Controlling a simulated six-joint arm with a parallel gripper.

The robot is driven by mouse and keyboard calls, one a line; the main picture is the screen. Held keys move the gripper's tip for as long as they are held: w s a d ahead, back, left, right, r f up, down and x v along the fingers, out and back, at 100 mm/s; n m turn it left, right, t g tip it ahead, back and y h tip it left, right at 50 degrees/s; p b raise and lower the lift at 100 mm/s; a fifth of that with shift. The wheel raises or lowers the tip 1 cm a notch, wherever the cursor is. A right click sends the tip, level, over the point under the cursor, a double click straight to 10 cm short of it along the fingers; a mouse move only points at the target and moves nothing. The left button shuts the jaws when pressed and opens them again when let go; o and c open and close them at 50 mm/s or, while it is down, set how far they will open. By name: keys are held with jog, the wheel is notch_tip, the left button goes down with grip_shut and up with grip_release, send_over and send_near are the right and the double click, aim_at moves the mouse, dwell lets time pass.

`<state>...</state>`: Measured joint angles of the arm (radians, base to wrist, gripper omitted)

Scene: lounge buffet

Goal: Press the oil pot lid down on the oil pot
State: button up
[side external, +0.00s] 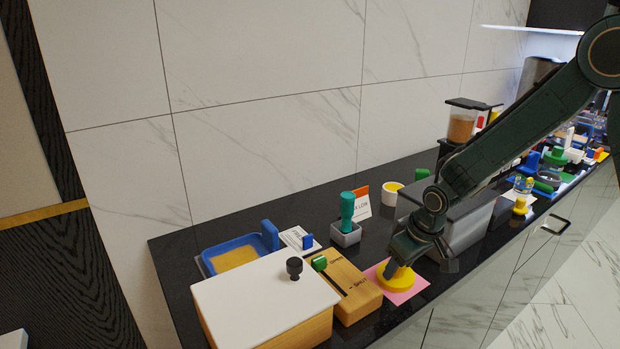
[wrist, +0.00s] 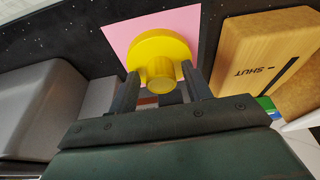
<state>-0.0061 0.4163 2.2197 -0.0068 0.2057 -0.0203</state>
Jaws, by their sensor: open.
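A yellow round lid with a raised knob, seemingly the oil pot lid (side external: 397,281), lies on a pink square mat (side external: 418,284) near the counter's front edge. It also shows in the wrist view (wrist: 148,48), its knob facing me. My gripper (side external: 396,268) is over the lid. In the wrist view my gripper (wrist: 160,84) is open, with one finger on each side of the knob, and I cannot tell whether they touch it. A white cup with a yellow inside (side external: 392,194) stands further back; I cannot tell whether it is the oil pot.
A wooden box marked SHUT (side external: 352,290) stands left of the mat, beside a white-topped box (side external: 265,300) with a black knob. A grey box (side external: 465,222) stands close on the right. A teal-handled stamp (side external: 347,212) is behind. The front edge of the counter is near.

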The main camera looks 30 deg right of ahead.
jog(key=shift+c, duration=0.4)
grip_shut()
jog(key=shift+r, duration=0.1)
jog(key=shift+r, duration=2.95)
